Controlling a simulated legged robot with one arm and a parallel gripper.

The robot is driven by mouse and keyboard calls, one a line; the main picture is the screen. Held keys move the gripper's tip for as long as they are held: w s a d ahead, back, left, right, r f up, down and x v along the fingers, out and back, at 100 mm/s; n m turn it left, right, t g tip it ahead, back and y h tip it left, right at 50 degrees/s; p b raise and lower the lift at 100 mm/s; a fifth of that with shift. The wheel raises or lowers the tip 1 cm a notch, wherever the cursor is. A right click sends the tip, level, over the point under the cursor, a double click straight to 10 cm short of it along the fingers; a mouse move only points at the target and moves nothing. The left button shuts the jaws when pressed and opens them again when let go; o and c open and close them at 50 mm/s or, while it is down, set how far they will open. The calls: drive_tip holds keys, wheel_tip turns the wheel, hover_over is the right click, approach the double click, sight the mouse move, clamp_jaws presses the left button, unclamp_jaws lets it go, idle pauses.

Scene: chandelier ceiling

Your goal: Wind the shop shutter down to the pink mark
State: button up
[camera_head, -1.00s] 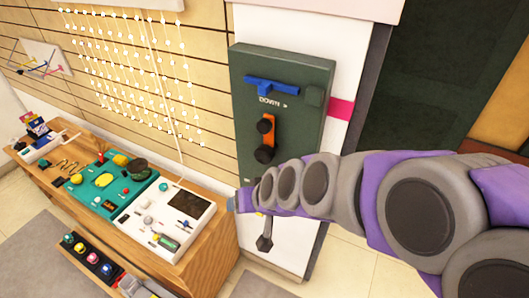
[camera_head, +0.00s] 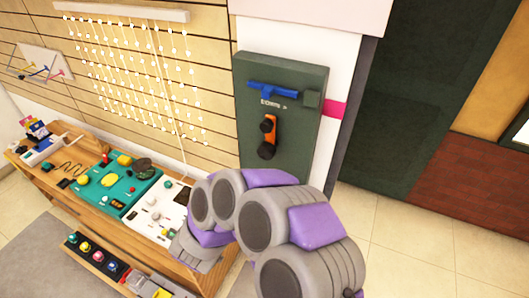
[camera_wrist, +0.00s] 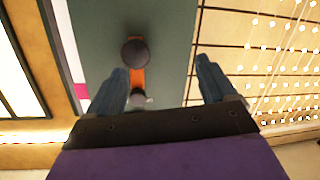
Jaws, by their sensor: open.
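A dark green crank box (camera_head: 302,125) is mounted on a white post, with a blue pointer shape and the lettering "DOWN" at its top. Its orange crank (camera_head: 268,138) has a black knob at each end and hangs upright. The pink mark (camera_head: 335,109) is a band on the post just right of the box. In the wrist view my gripper (camera_wrist: 160,68) is open, facing the box. The orange crank (camera_wrist: 137,77) appears between its fingers, nearer the left one; no contact shows. The gripper is not clear in the head view. A dark green panel (camera_head: 430,90) right of the post may be the shutter.
A wooden bench (camera_head: 75,205) with teal and white boards of small parts stands left of the post. A string of white beads (camera_head: 140,80) hangs on the slatted wall above it. Tiled floor (camera_head: 420,240) at the lower right is clear.

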sight(265, 155)
drive_tip(key=w+d+h, duration=0.1)
drive_tip(key=w+d, duration=0.1)
drive_tip(key=w, duration=0.2)
drive_tip(key=w+d+t+b, duration=0.1)
drive_tip(key=w+d, duration=0.2)
drive_tip(key=w, duration=0.2)
drive_tip(key=w+d+h, duration=0.1)
drive_tip(key=w+d, duration=0.2)
drive_tip(key=w, duration=0.1)
drive_tip(key=shift+w+r+h, duration=0.25)
drive_tip(key=shift+r+h, duration=0.05)
drive_tip(key=shift+d, duration=0.1)
drive_tip(key=c, duration=1.4)
drive_tip(key=shift+b, duration=0.3)
